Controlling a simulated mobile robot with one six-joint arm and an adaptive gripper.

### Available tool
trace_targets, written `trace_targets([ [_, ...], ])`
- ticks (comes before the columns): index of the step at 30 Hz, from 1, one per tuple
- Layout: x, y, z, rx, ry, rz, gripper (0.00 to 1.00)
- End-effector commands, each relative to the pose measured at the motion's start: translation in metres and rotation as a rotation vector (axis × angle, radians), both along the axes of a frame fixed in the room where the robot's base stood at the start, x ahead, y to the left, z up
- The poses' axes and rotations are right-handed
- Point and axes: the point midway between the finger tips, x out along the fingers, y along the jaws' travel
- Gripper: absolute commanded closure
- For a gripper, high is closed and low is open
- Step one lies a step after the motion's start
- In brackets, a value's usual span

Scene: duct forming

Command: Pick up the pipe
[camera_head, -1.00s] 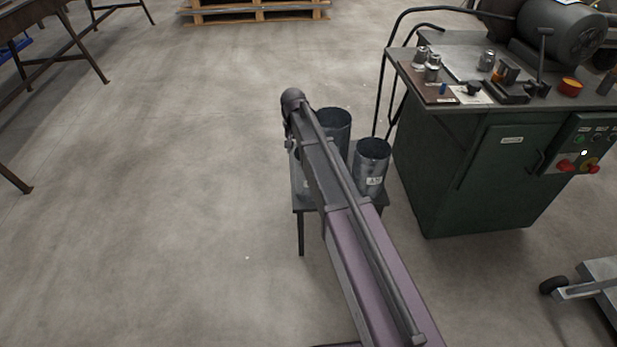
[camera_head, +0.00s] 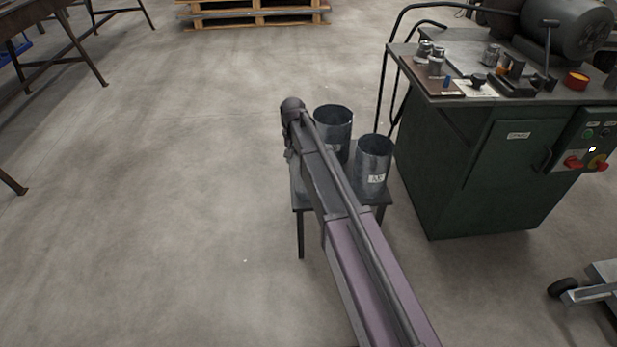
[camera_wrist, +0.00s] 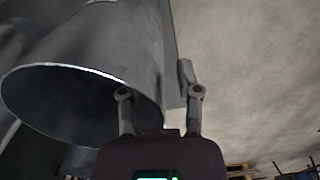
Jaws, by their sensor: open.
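Two grey metal pipes, one farther back (camera_head: 334,122) and one nearer (camera_head: 374,160) with a white label, stand upright on a small dark stand (camera_head: 300,205) in the head view. My arm crosses in front of the stand and hides its left part and my gripper. In the wrist view, a large grey pipe (camera_wrist: 85,60) fills the upper left, its open mouth facing the gripper. My gripper (camera_wrist: 156,80) is open. Its left finger overlaps the pipe's mouth and its right finger is beyond the pipe's right edge. I cannot tell whether either touches. Part of another grey pipe shows at the far left.
A green machine cabinet (camera_head: 475,175) with tools on top stands close to the right of the stand. A wheeled metal frame (camera_head: 590,290) is at the lower right. A wooden pallet (camera_head: 255,12) is at the back.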

Motion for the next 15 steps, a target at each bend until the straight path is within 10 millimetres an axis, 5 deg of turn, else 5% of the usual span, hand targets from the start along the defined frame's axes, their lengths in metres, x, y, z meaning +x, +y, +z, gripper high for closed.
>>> trace_targets([
  [15, 0.0000, 0.0000, 0.0004, 0.000, 0.000, 0.000, 0.56],
])
